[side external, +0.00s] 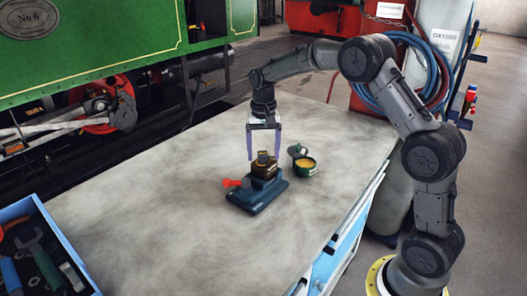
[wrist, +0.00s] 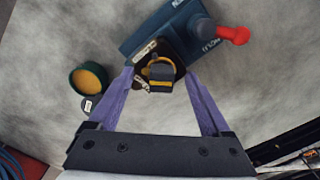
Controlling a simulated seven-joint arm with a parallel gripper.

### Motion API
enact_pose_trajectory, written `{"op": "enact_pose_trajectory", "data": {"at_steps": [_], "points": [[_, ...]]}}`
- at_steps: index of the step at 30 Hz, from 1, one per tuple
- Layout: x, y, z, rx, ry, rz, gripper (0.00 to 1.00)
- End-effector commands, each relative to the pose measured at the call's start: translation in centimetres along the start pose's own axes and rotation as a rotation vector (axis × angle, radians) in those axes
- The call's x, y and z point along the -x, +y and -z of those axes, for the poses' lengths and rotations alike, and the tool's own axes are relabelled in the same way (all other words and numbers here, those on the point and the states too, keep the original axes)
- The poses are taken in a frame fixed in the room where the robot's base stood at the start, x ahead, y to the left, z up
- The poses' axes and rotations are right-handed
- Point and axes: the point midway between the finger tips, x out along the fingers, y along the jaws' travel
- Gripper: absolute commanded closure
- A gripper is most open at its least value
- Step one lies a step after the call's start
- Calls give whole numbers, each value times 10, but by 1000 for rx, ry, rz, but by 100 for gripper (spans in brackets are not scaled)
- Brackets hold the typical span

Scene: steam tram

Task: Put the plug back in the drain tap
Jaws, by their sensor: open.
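My gripper (side external: 264,157) has two purple fingers, spread open and pointing down. A dark plug-like piece (side external: 263,157) stands between and slightly below the fingertips. In the wrist view the same piece (wrist: 161,73) shows a yellow band, and my open fingertips (wrist: 159,73) lie on either side of it with gaps. It stands on a dark brown block with a brass-coloured ring. The block sits on a dark blue base (side external: 254,197) with a red handle (side external: 231,183) at its left, which I take for the drain tap. I cannot tell how deep the piece sits in the ring.
A small green tin (side external: 309,168) with yellow contents stands right of the base, a dark lid-like part behind it. A blue tray of tools (side external: 40,250) is at the near left of the grey worktop (side external: 140,220). A green locomotive (side external: 90,40) stands behind. The worktop's middle is mostly clear.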

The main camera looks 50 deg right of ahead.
Motion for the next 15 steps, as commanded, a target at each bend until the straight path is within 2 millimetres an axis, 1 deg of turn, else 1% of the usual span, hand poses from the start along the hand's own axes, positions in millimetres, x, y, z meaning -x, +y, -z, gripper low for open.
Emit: {"op": "enact_pose_trajectory", "data": {"at_steps": [7,15], "points": [[3,0,0,0,2,1,18],[20,0,0,0,3,2,18]]}}
